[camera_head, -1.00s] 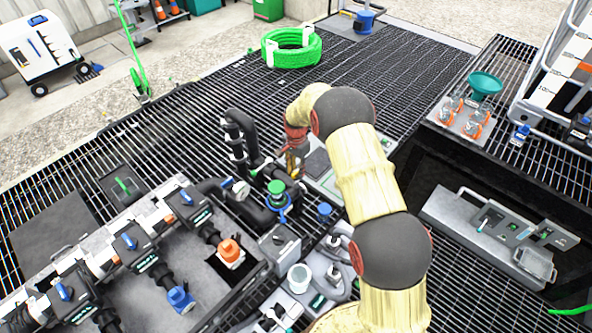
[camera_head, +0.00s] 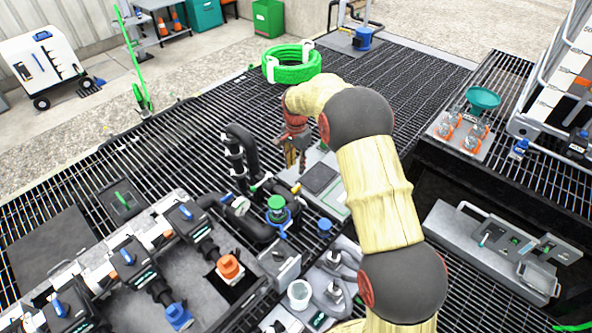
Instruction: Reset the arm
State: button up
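My arm, in a cream sleeve with dark joints, rises from the bottom of the head view and bends over to the left at its top. My gripper (camera_head: 291,158) hangs from the reddish wrist and points down, above the grating beside the black pipe loop. Its fingers are small and partly blurred, so I cannot tell how far apart they are. I see no object in it. The black pipe loop (camera_head: 237,160) and the green-capped fitting (camera_head: 276,208) stand left of and below it in the picture.
A manifold with blue-handled valves (camera_head: 127,256) fills the lower left. A flat grey panel (camera_head: 320,178) lies right of the gripper. A green hose coil (camera_head: 291,66) lies farther back. A dark bench (camera_head: 500,150) with a teal funnel (camera_head: 482,98) stands right. The back grating is mostly clear.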

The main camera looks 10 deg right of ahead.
dwell(0.6)
jog(key=s+n+g, duration=0.1)
jog(key=s+n, duration=0.4)
jog(key=s, duration=0.3)
jog(key=s+r+n+t, duration=0.2)
jog(key=s+r, duration=0.6)
jog(key=s, duration=0.3)
jog(key=s+r+n+t+b, duration=0.1)
jog(key=s+r+n+t, duration=0.1)
jog(key=s+r, duration=0.6)
jog(key=s+r+n+t, duration=0.2)
jog(key=s+r, duration=0.6)
jog(key=s, duration=0.6)
jog(key=shift+s+r+t+b, duration=0.15)
jog(key=shift+s+t+b, duration=0.15)
jog(key=shift+b, duration=0.1)
